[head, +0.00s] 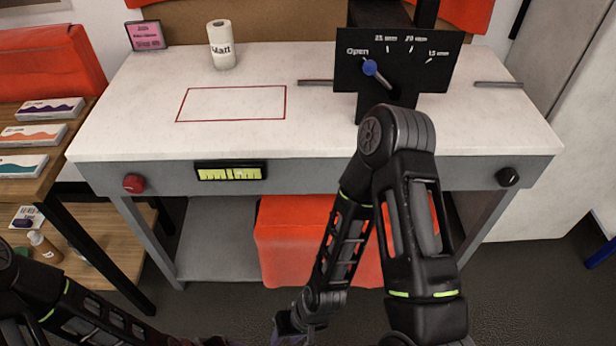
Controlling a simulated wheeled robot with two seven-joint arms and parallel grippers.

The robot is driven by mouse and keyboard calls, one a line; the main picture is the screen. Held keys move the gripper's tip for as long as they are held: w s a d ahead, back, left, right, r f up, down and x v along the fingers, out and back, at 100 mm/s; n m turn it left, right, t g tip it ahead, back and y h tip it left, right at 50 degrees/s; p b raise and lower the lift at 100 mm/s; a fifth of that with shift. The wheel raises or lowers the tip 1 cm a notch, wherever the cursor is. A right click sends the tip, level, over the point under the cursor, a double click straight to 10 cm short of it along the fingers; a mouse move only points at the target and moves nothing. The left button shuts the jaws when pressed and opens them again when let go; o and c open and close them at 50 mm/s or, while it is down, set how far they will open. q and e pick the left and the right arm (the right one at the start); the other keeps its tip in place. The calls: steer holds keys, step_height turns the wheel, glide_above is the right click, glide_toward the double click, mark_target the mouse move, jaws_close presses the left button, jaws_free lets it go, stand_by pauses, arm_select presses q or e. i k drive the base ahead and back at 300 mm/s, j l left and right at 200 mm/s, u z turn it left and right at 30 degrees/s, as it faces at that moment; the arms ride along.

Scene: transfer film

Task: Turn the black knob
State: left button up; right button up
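The black knob (507,177) is round and sits on the grey front panel of the white table, at its right end. Nothing touches it. My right arm rises in front of the table and bends back down. Its gripper (291,326) is low at the bottom edge, left of and well below the black knob, and apart from it. The fingers are mostly cut off, so I cannot tell if they are open. My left arm crosses the bottom left corner, and its gripper is out of the frame.
A red knob (134,184) and a yellow-green display (230,173) are on the panel's left part. A black dial board with a blue-tipped pointer (370,68) stands on the table (240,137). A paper roll (221,45) stands at the back. An orange bin (285,235) is underneath.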

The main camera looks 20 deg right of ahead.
mark_target(507, 178)
steer(key=z, duration=2.15)
